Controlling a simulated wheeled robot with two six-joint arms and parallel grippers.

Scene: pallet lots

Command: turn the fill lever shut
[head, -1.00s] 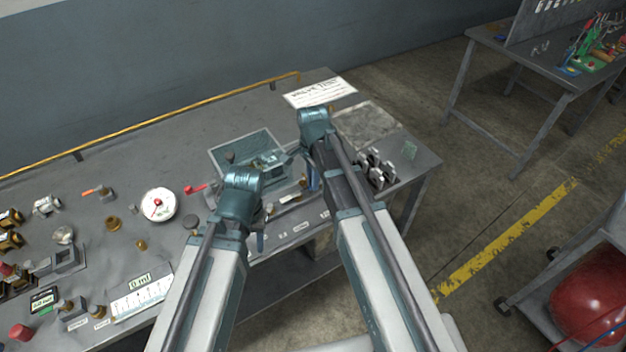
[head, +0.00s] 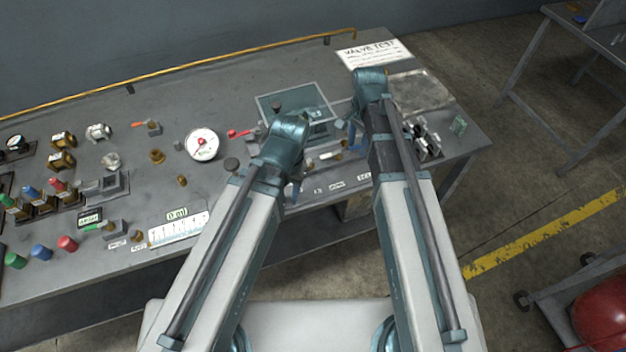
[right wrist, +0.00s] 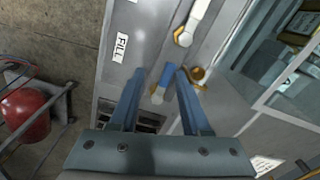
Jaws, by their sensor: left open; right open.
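My right gripper (right wrist: 161,72) is open in the right wrist view, with two blue fingers pointing at the bench panel. A short blue-handled lever (right wrist: 166,75) with a pale brass end shows between the fingertips; I cannot tell whether they touch it. A white label reading FILL (right wrist: 120,47) lies left of it. A white-handled lever (right wrist: 195,15) on a brass fitting is further up. In the head view my right gripper (head: 353,135) is over the bench's right part, its fingertips partly hidden by the arm. My left gripper (head: 296,188) is open and empty near the front edge.
A clear-lidded box (head: 290,101) stands behind my left gripper. A sign (head: 374,54) and grey tray (head: 420,92) are at the back right. A red tank (right wrist: 28,112) stands on the floor cart.

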